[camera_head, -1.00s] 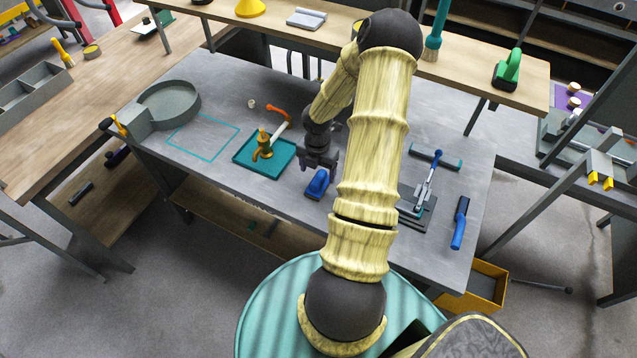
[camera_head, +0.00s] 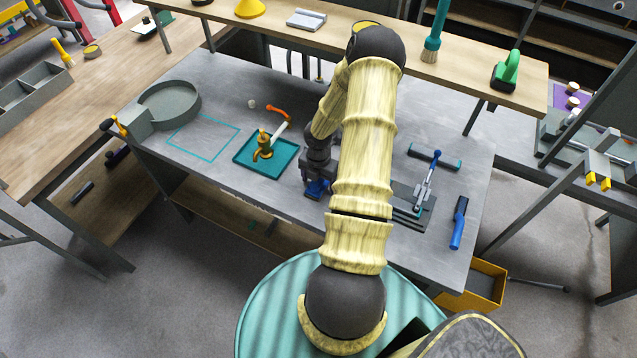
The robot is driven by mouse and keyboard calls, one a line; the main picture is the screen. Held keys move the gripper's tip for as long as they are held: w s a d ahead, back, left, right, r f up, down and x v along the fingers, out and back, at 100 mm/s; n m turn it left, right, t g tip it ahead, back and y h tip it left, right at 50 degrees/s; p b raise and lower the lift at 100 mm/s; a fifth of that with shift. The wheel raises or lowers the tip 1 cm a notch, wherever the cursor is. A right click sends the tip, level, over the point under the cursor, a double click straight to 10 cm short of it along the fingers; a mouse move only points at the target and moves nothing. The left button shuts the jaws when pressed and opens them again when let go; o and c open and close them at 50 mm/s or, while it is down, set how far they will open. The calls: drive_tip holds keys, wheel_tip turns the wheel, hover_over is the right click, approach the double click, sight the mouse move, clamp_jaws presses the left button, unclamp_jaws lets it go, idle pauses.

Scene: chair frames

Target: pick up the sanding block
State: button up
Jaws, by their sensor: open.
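The blue block, which looks like the sanding block (camera_head: 316,190), lies on the grey workbench (camera_head: 240,92), just right of the teal tray. My gripper (camera_head: 318,181) is open and points down right at the block, with its fingers around or just over the top of it. The gripper covers much of the block, and I cannot tell whether the fingers touch it.
The teal tray (camera_head: 245,160) holds a yellow tool, with an orange-and-white tool beside it. A grey round tray (camera_head: 168,100) and a teal outline lie left. A dark plate with a clamp-like tool (camera_head: 424,190) and a blue-handled tool (camera_head: 459,225) are right.

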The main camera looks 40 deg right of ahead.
drive_tip(key=shift+c, duration=0.2)
drive_tip(key=c, duration=1.1)
wheel_tip(320, 180, up, 10)
drive_tip(key=shift+r, duration=0.1)
